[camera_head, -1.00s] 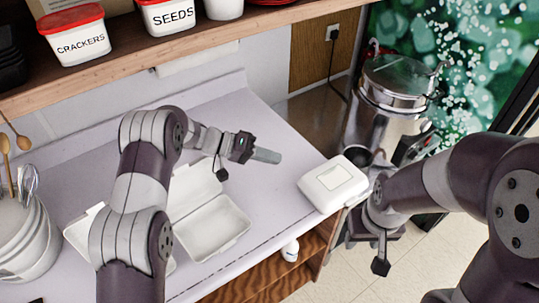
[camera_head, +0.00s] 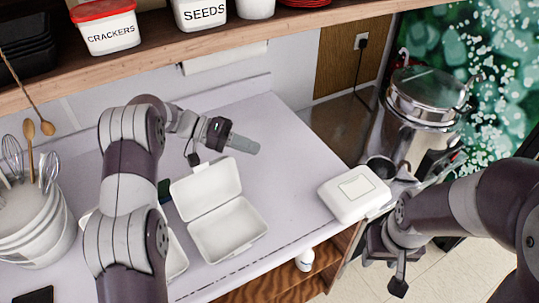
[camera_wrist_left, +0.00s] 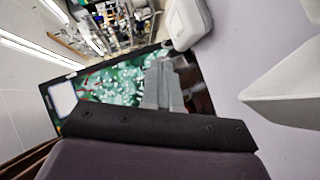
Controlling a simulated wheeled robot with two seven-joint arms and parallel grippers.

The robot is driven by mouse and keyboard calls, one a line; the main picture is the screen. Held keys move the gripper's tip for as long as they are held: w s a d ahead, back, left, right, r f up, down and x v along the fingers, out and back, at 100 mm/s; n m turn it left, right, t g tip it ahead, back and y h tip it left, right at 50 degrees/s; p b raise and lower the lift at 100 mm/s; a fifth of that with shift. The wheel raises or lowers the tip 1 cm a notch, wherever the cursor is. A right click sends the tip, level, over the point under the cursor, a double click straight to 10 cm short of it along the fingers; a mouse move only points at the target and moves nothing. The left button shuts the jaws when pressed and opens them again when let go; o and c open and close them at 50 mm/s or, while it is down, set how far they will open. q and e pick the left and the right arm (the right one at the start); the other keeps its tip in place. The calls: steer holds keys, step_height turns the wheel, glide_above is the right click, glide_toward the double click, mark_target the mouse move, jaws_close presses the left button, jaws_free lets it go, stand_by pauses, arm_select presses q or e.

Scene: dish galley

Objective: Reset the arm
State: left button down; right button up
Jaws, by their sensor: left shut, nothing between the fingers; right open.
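My left gripper (camera_head: 245,145) is above the counter, beyond the open white takeout box (camera_head: 228,228). Its grey fingers are together and empty, and they also show in the left wrist view (camera_wrist_left: 163,85). My left arm crosses in front of the counter's left part. My right arm comes in from the right. Its gripper (camera_head: 377,243) is by the counter's right end, near a closed white box (camera_head: 354,193). Its fingers are hard to make out, and I see nothing held there.
A steel pot (camera_head: 418,105) stands beyond the counter's right end. A shelf (camera_head: 290,25) with labelled tubs runs above the back. A white bucket (camera_head: 35,225) with whisks stands at left. Another white box is partly hidden behind my left arm. The counter's back middle (camera_head: 290,130) is clear.

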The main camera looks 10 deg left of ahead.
arm_select(q)
steer(key=w+d+r+n+t+y, duration=0.1)
steer(key=w+r+t+y, duration=0.1)
steer(key=w+r+t, duration=0.45)
steer(key=s+a+f+n+t+y, duration=0.1)
steer(key=a+y, duration=0.1)
steer(key=y, duration=0.1)
steer(key=s+a+f+n+t+y, duration=0.1)
steer(key=s+a+y, duration=0.1)
steer(key=y, duration=0.1)
steer(key=s+a+f+n+t+y, duration=0.1)
steer(key=s+a+t+y, duration=0.1)
steer(key=y, duration=0.2)
steer(key=shift+a+f+n, duration=0.1)
steer(key=shift+a+n, duration=0.2)
steer(key=shift+a, duration=0.1)
steer(key=s+f+g+y, duration=0.1)
steer(key=s+f+g, duration=0.2)
steer(key=s, duration=1)
steer(key=s+f+g+y, duration=0.1)
steer(key=s+f+g, duration=0.3)
steer(key=s, duration=0.9)
steer(key=shift+s+g, duration=0.25)
steer(key=shift+g, duration=0.7)
steer(key=shift+a, duration=0.1)
